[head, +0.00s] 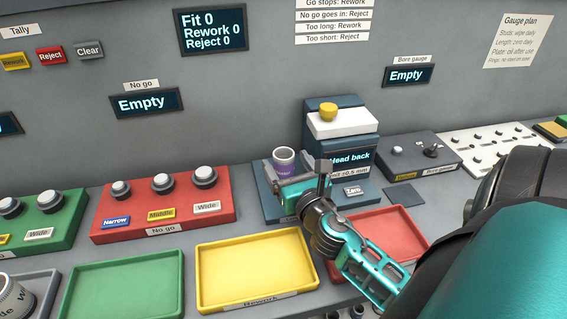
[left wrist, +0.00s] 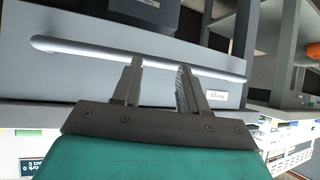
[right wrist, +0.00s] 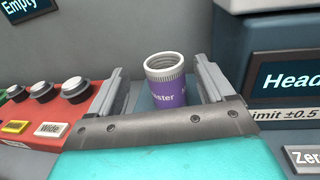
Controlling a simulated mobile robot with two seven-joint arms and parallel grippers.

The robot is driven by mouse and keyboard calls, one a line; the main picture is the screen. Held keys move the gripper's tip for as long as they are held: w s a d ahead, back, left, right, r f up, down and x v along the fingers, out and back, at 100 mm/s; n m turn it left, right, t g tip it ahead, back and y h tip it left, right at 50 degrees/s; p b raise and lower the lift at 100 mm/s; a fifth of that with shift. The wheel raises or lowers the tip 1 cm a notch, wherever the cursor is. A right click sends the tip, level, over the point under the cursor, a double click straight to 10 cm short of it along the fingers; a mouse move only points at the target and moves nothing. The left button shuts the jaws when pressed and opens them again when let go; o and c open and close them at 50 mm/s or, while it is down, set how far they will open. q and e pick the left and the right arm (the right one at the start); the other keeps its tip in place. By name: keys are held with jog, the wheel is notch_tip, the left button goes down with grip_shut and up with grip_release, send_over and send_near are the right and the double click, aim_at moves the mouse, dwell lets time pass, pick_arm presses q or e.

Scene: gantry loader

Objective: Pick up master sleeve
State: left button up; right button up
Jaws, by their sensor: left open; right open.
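The master sleeve (head: 283,162) is a short metal cylinder with a purple band. My left gripper (left wrist: 160,82) is open and empty, in the left wrist view only, before a grey panel with a long bar.
The gauge block (head: 340,145) rises close behind and right of the sleeve. The red No go stand (head: 130,228) is to the left. Green (head: 75,300), yellow (head: 204,278) and red (head: 392,222) trays lie in front. The bore gauge box (head: 425,160) is right.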

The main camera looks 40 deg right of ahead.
aim_at(280, 148)
jog(key=shift+d+p+x, duration=0.1)
jog(key=shift+p+x, duration=0.1)
jog(key=shift+x, duration=1.25)
jog(key=shift+d+p+x, duration=0.15)
jog(key=shift+p+x, duration=0.05)
jog(key=shift+x, duration=1.2)
jog(key=shift+r, duration=0.1)
jog(key=shift+c, duration=0.3)
jog(key=c, duration=1.2)
jog(key=shift+r, duration=0.1)
jog(key=shift+c, duration=1)
